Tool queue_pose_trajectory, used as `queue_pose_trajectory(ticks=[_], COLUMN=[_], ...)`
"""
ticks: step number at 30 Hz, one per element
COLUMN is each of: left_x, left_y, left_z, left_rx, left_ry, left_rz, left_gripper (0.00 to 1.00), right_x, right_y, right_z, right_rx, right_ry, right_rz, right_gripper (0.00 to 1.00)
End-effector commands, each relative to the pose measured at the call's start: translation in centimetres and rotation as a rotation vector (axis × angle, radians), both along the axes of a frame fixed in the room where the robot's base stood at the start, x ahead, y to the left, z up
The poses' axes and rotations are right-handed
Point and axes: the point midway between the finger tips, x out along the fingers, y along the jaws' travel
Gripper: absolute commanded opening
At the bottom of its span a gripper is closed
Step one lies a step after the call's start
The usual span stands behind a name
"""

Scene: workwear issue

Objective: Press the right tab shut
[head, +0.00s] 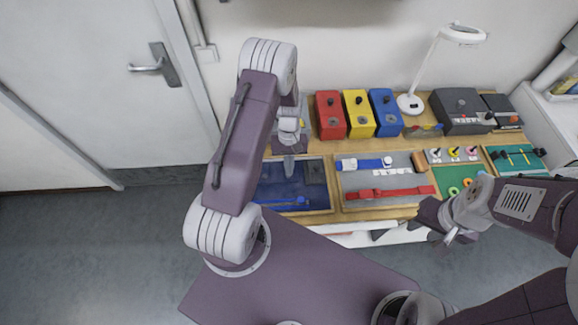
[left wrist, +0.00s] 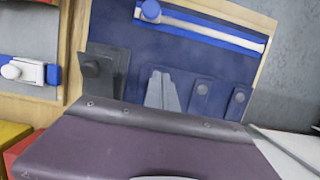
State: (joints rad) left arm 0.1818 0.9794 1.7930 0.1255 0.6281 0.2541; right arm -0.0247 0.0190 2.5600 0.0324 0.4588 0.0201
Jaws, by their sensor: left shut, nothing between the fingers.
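A dark blue fabric panel in a wooden frame (head: 322,198) lies on the table, and it also shows in the left wrist view (left wrist: 190,55). In that view two small dark blue tabs, each with a round stud, lie side by side: one tab (left wrist: 201,97) nearer the fingers, the other tab (left wrist: 238,103) further right. I cannot tell whether they are fastened. My left gripper (head: 289,168) is over the panel, shut and empty; its grey fingers (left wrist: 162,92) show left of the tabs. My arm hides the tabs in the head view. My right gripper (head: 455,238) is off the table front.
A dark grey flap with a knob (left wrist: 104,70) and a blue strip with a round slider (left wrist: 200,28) are on the panel. A grey strap board (head: 385,181) lies to the right. Red (head: 330,115), yellow (head: 359,113) and blue (head: 386,112) boxes stand behind.

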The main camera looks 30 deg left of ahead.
Motion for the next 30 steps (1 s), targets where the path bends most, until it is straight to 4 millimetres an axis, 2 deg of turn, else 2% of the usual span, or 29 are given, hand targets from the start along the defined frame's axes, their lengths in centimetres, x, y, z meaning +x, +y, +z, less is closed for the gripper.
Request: queue_pose_trajectory(ticks=[4,8,10,12,18,21,25,30], left_x=[0.1,0.2,0.3,0.2,0.1,0.0,-0.1,-0.1], left_y=[0.0,0.0,-0.1,-0.2,-0.3,-0.4,-0.4,-0.4], left_z=[1.7,5.1,5.5,7.2,11.5,12.9,13.9,14.1], left_rx=[0.001,0.001,0.002,0.002,0.002,0.002,0.001,0.001], left_ry=[-0.001,-0.002,-0.007,-0.008,-0.006,-0.004,-0.002,-0.001], left_rz=[0.000,-0.001,-0.002,-0.002,-0.002,-0.002,-0.002,-0.002], left_gripper=[0.00,0.00,0.00,0.00,0.00,0.00,0.00,0.00], right_x=[0.0,0.0,0.1,0.0,0.0,0.0,0.0,0.0], right_y=[0.0,0.0,0.0,0.0,0.0,0.0,0.0,0.0], right_z=[1.5,4.4,2.8,2.3,1.5,1.3,1.2,1.3], right_rx=[0.000,0.000,0.000,0.000,0.000,0.000,0.000,0.000], right_ry=[0.000,0.000,-0.002,0.001,0.000,0.000,0.000,0.000], right_rz=[0.000,0.000,0.000,0.000,0.000,0.000,0.000,0.000], right_gripper=[0.36,0.36,0.36,0.36,0.36,0.36,0.36,0.36])
